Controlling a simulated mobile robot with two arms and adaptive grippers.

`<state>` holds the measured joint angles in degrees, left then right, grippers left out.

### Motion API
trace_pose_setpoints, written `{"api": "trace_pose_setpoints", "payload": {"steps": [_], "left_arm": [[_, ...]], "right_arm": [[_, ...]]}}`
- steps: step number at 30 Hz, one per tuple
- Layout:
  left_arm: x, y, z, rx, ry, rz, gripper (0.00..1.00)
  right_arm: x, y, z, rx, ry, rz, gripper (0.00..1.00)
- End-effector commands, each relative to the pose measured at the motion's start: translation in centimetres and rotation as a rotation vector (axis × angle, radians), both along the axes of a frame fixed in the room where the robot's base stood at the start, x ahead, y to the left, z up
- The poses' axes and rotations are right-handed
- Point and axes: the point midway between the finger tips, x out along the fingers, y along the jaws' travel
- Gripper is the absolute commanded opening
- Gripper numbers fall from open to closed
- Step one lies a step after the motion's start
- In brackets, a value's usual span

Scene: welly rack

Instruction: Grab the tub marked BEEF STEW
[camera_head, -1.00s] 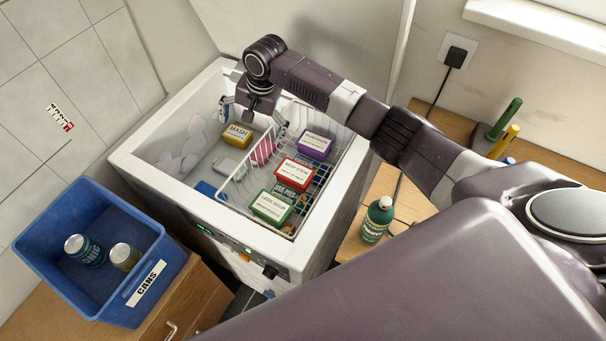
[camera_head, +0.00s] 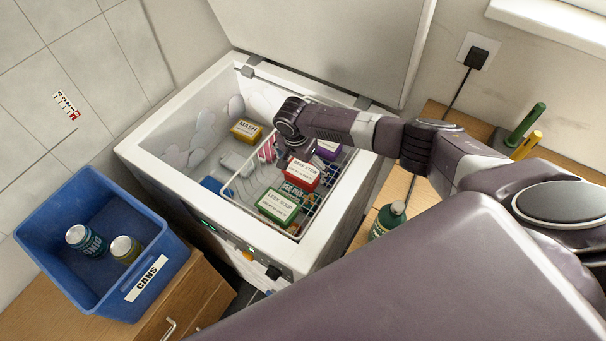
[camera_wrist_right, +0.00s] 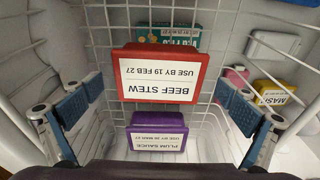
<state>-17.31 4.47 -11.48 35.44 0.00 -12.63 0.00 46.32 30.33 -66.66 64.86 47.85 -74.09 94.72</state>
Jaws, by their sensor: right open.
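The red tub with the white BEEF STEW label (camera_head: 302,172) sits in the white wire basket (camera_head: 309,221) inside the open chest freezer. In the right wrist view the red tub (camera_wrist_right: 160,73) is near the middle, its label upside down. My right gripper (camera_wrist_right: 160,94) is open, with one blue-padded finger to each side of the tub in the picture and clear gaps between. Nothing is held. In the head view my right wrist (camera_head: 292,118) is above the basket beside the tub, and its fingers are mostly hidden. My left gripper is not in view.
A green LEEK SOUP tub (camera_head: 278,205) and a purple PLUM SAUCE tub (camera_wrist_right: 157,135) flank the red tub. A teal pack (camera_wrist_right: 166,39) lies nearby. A yellow MASH tub (camera_head: 246,130) is outside the basket. The freezer rim (camera_head: 160,176) and raised lid (camera_head: 330,45) bound the space.

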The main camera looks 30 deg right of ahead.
Motion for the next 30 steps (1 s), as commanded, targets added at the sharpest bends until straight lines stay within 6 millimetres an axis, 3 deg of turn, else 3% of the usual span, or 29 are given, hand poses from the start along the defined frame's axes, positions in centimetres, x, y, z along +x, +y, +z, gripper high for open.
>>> {"api": "trace_pose_setpoints", "payload": {"steps": [6, 15, 30], "left_arm": [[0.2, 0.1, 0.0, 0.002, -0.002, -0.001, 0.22], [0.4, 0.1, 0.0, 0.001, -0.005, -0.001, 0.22], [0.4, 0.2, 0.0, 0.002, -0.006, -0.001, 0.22]], "right_arm": [[0.1, -0.4, -2.6, 0.0, 0.0, 0.0, 1.0], [0.2, -0.4, -3.0, 0.0, -0.001, 0.001, 1.0], [0.2, -0.4, -3.0, 0.0, -0.001, 0.001, 0.46]]}}
